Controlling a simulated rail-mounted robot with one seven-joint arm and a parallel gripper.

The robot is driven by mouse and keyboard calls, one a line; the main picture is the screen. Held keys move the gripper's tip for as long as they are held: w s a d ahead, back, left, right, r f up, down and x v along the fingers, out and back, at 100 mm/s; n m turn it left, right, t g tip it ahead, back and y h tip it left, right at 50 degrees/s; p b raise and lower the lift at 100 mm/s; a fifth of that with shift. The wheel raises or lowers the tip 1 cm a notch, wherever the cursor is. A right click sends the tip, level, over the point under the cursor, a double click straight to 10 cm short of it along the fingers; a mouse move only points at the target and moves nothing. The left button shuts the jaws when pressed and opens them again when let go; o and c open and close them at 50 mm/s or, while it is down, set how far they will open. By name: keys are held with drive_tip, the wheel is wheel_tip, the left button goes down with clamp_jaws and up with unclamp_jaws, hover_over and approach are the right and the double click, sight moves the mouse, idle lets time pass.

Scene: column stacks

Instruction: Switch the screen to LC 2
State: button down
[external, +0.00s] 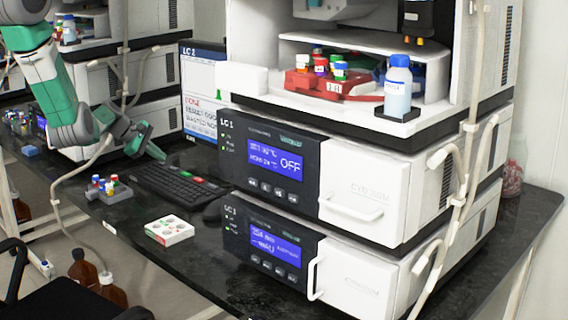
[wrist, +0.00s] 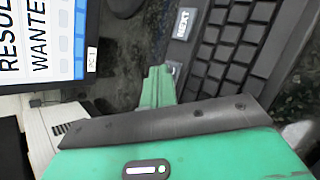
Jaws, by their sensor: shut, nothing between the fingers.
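The screen (external: 205,90) stands behind the keyboard; its heading is small and seems to read LC 2, with red and black lines below. Part of the screen (wrist: 45,40) shows at the upper left of the wrist view, with the words RESUL and WANTE cut off. The black keyboard (external: 165,190) lies on the bench in front of it.
Stacked units labelled LC 1 (external: 265,160) and LC 3 or similar (external: 265,245) stand to the right. A mouse (external: 212,211), a white vial box (external: 169,231) and a grey vial rack (external: 110,192) lie near the keyboard. Bare bench shows at the front.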

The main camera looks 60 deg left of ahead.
sight(158, 163)
drive_tip(key=shift+r+p, duration=0.4)
drive_tip(key=shift+r, duration=0.2)
wheel_tip(158, 163, up, 5)
drive_tip(key=p, duration=0.5)
drive_tip(key=shift+r, duration=0.1)
